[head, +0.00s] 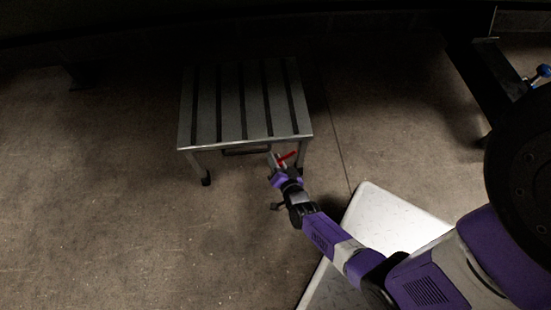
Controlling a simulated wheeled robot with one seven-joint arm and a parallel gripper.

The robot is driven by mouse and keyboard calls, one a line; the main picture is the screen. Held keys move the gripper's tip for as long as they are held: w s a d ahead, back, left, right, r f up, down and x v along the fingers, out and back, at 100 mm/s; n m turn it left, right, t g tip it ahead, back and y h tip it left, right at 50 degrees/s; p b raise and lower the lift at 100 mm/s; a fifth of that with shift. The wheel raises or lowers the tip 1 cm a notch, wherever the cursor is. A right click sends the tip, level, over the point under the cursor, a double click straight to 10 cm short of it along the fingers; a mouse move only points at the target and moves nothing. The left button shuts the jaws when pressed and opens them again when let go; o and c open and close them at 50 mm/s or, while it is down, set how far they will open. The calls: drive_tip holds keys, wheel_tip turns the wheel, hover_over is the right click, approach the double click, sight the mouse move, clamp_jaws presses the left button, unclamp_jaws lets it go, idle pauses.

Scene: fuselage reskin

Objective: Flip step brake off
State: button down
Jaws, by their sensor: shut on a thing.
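A low metal step (228,100) with a slatted top stands on the floor in the head view, left of the middle. A small red lever (287,157), which looks like the step brake, shows at the step's front edge near its right front leg. My gripper (277,162) is at that lever and is shut on it. The fingertips are small and partly hidden, so the exact grip on the lever is hard to make out. The lever slants up to the right.
A dark handle bar (247,151) runs under the step's front edge. The step's left front leg ends in a dark caster or foot (206,180). A pale flat plate (393,215) lies under my arm. A dark frame (490,75) stands at right. The floor at left is clear.

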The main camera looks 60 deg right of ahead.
wheel_tip(320, 180, up, 7)
drive_tip(key=w+a+m+t, duration=0.2)
drive_tip(key=m+t, duration=0.1)
drive_tip(key=m, duration=0.4)
drive_tip(key=shift+w+m+t, duration=0.15)
drive_tip(key=shift+m+t, duration=0.15)
drive_tip(key=shift+m, duration=0.1)
drive_tip(key=shift+d, duration=0.1)
drive_tip(key=c, duration=1.2)
unclamp_jaws()
drive_tip(key=shift+c, duration=0.2)
